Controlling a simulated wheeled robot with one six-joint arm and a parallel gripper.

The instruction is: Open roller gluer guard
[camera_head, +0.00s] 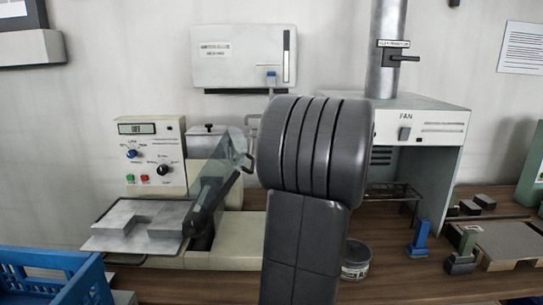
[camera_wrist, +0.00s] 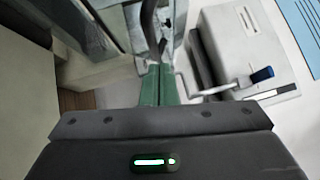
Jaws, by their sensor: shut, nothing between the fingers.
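The roller gluer (camera_head: 225,257) is a cream machine at the left of the bench. Its clear guard (camera_head: 232,150) stands steeply tilted above the dark roller (camera_head: 208,205), with a dark handle (camera_head: 249,163) on its right edge. My arm hides the area right of the handle in the head view, and my gripper is hidden there. In the wrist view, my gripper (camera_wrist: 159,68) has its green fingers together and empty. A dark curved bar (camera_wrist: 150,25), which looks like the guard handle, is just beyond the fingertips; I cannot tell whether they touch.
A grey panel (camera_head: 135,216) lies on the tray left of the roller. A control box (camera_head: 150,130) stands behind it. A blue crate (camera_head: 50,262) is at front left. A wall dispenser (camera_head: 240,60) hangs above, and a fan hood (camera_head: 440,125) and a jar (camera_head: 356,262) are right of my arm.

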